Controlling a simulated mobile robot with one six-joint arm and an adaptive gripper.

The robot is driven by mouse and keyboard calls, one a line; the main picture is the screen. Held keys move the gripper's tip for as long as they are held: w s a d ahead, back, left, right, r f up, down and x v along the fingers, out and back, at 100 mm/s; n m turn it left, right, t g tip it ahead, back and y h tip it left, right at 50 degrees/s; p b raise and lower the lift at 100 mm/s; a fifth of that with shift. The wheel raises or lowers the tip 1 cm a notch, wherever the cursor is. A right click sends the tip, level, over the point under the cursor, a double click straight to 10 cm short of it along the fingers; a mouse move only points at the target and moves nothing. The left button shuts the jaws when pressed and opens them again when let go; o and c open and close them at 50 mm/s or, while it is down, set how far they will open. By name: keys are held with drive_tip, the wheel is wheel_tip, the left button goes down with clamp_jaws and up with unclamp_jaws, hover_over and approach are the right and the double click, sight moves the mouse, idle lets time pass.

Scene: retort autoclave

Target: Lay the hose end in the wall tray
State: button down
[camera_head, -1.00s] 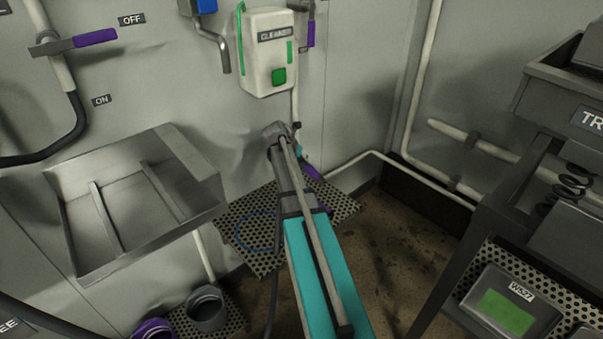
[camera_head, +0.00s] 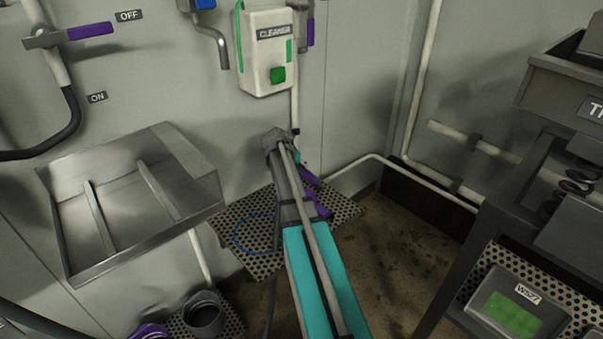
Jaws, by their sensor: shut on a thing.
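The wall tray (camera_head: 125,205) is a tilted, open grey metal tray on the left wall, with two raised bars across it and no hose in it. My arm reaches up the middle of the picture, to the right of the tray. My gripper (camera_head: 313,192) is mostly hidden behind my forearm, and its fingertips are not clear. It is shut on the hose end, which is largely hidden; purple parts show beside the arm. A dark hose (camera_head: 271,310) hangs below the arm, over the floor.
A cleaner dispenser (camera_head: 268,50) hangs above my wrist. A purple-handled valve (camera_head: 70,37) with a black hose is at upper left. A perforated platform (camera_head: 235,225) and a grey cup (camera_head: 204,315) are low down. A dark frame (camera_head: 465,220) stands right. Open space lies between arm and tray.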

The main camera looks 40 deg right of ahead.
drive_tip(key=shift+f+b, duration=0.4)
drive_tip(key=shift+f, duration=0.35)
drive_tip(key=shift+c, duration=1.4)
unclamp_jaws()
drive_tip(key=p+v, duration=0.2)
drive_tip(key=v, duration=0.1)
drive_tip(key=shift+d+r, duration=0.1)
drive_tip(key=p+v, duration=0.7)
drive_tip(key=v, duration=0.2)
drive_tip(key=shift+p, duration=0.4)
